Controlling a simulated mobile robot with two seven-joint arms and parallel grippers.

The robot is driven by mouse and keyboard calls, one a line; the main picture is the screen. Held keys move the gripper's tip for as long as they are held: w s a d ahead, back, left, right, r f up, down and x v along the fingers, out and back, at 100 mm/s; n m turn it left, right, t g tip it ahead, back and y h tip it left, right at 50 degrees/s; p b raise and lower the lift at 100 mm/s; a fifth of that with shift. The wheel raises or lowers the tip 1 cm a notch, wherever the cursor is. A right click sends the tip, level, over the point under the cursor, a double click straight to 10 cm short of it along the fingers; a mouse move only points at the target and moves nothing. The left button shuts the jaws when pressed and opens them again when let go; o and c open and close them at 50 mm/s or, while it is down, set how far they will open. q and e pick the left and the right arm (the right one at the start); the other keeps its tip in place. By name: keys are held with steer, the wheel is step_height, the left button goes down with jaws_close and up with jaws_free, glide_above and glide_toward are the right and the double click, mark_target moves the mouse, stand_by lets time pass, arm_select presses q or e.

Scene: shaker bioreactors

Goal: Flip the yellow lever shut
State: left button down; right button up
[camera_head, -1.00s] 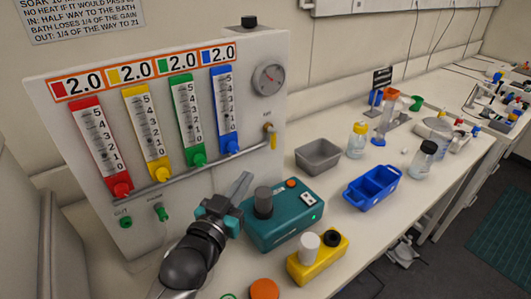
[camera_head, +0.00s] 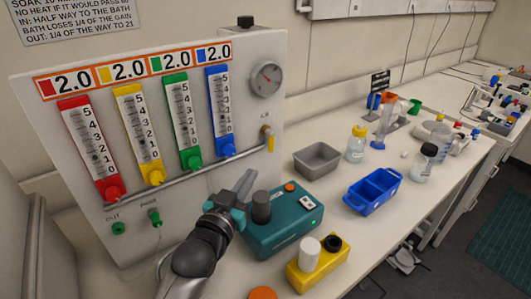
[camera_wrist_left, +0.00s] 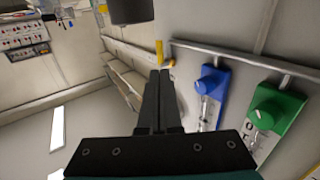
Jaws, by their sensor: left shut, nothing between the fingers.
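The yellow lever (camera_head: 270,143) hangs downward from a small valve at the right end of the pipe on the white flow-meter panel (camera_head: 152,245). It also shows in the left wrist view (camera_wrist_left: 160,50), just beyond my fingertips. My left gripper (camera_head: 247,178) is shut and empty, its fingers pointing up in front of the panel, lower and left of the lever. In the wrist view the shut fingers (camera_wrist_left: 160,78) seem to line up with the lever, with a gap that I cannot judge. My right gripper is not in view.
A teal device (camera_head: 285,228) with a dark knob (camera_head: 261,207) stands right beside my left gripper. A yellow block (camera_head: 318,268), a grey tray (camera_head: 318,160) and a blue caddy (camera_head: 372,190) stand to the right. Red, yellow, green and blue flow meters line the panel.

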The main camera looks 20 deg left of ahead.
mark_target(272, 149)
arm_select(q)
steer(key=w, duration=1)
steer(key=shift+w+d, duration=0.25)
steer(key=shift+d, duration=0.15)
steer(key=shift+w+d+f, duration=0.25)
steer(key=shift+w+f, duration=0.15)
